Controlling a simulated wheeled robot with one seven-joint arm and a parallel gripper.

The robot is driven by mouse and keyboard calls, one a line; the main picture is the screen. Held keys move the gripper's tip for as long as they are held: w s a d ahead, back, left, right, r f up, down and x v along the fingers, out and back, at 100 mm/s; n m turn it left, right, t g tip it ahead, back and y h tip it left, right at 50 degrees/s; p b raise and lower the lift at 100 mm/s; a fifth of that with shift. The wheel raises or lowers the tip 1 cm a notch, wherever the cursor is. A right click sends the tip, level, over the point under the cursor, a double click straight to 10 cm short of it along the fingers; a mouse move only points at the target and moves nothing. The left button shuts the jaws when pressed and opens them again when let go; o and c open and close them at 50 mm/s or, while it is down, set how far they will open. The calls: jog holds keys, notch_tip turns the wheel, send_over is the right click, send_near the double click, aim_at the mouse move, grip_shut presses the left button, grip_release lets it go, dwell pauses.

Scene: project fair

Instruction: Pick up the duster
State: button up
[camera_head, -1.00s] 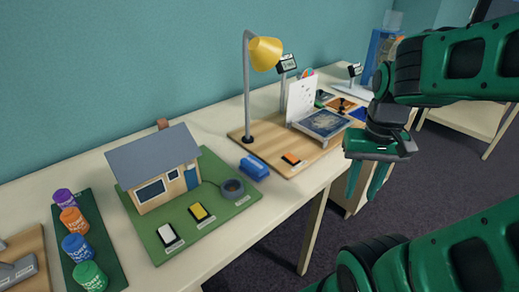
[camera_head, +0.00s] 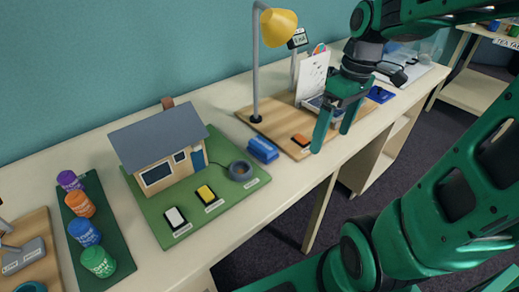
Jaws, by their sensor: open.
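The duster looks to be the small blue block (camera_head: 263,150) with a pale lower edge. It lies on the table between the green house board and the wooden lamp board. My gripper (camera_head: 330,144) is green and open, with its two fingers pointing down. It is empty and hangs above the right part of the wooden board, to the right of the duster and apart from it.
A yellow lamp (camera_head: 279,28) on a tall grey pole rises from the wooden board (camera_head: 243,112) behind the duster. A model house (camera_head: 160,150) stands on the green board (camera_head: 150,215) to the left. Several coloured cans stand on a dark green strip (camera_head: 70,212) farther left.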

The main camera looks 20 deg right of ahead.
jog(key=w+a+n+y, duration=0.1)
jog(key=w+a+n, duration=0.3)
jog(key=w+n, duration=0.35)
jog(key=n+g+y, duration=0.2)
jog(key=n, duration=0.9)
send_near(263, 143)
jog(key=x, duration=0.5)
jog(key=shift+s+a+r, duration=0.2)
jog(key=shift+a+r, duration=0.05)
jog(key=shift+w+d+x, duration=0.1)
jog(key=shift+d+x, duration=0.05)
jog(key=shift+x, duration=1.25)
jog(key=shift+w+d+x, duration=0.1)
jog(key=shift+d+x, duration=0.05)
jog(key=shift+x, duration=1.25)
jog(key=shift+f, duration=0.2)
jog(key=c, duration=1.1)
jog(key=shift+c, duration=0.2)
